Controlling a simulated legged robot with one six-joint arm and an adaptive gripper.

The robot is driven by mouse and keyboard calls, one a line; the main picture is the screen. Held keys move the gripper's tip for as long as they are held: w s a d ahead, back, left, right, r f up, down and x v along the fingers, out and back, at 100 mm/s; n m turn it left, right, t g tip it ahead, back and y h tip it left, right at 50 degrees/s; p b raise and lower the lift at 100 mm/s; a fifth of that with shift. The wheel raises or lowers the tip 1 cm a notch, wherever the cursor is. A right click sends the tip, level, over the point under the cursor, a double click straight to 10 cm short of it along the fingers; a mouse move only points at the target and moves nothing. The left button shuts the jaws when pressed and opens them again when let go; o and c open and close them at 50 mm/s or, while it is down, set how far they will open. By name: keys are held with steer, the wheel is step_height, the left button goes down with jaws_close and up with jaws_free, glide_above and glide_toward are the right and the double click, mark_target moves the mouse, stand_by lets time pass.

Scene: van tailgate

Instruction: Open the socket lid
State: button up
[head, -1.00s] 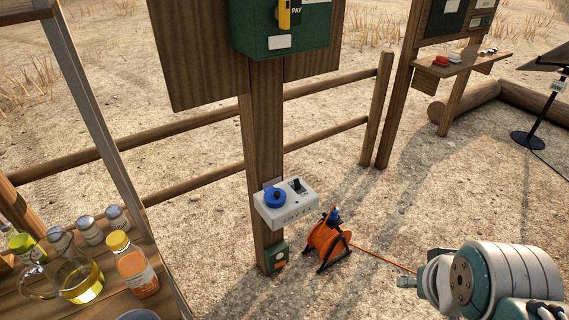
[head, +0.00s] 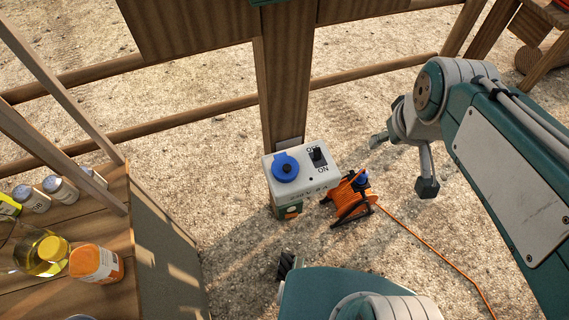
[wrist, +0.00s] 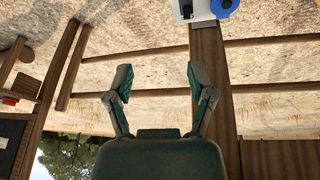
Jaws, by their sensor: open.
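The white socket box (head: 327,181) is mounted low on the wooden post in the head view. Its round blue lid (head: 285,168) lies flat against the box's top face, on the left, and looks closed. A black switch (head: 317,154) with OFF and ON marks sits to its right. My gripper (head: 404,163) is to the right of the box in the head view, apart from it. In the wrist view my gripper (wrist: 158,82) is open with nothing between its fingers. That view is upside down; the box (wrist: 193,10) and the blue lid (wrist: 224,7) are cut by its top edge.
An orange cable reel (head: 349,198) stands on the ground right of the box, its cable running to the lower right. The post (head: 285,90) and fence rails (head: 180,122) stand behind.

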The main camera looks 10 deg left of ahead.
steer(key=w+a+f+n+g, duration=0.2)
steer(key=w+a+f+n, duration=0.4)
steer(key=a, duration=0.3)
steer(key=n+g, duration=0.2)
steer(key=n, duration=0.3)
glide_above(287, 167)
step_height(287, 167, down, 12)
steer(key=shift+h, duration=0.3)
step_height(287, 167, down, 11)
steer(key=shift+r, duration=0.1)
jaws_close()
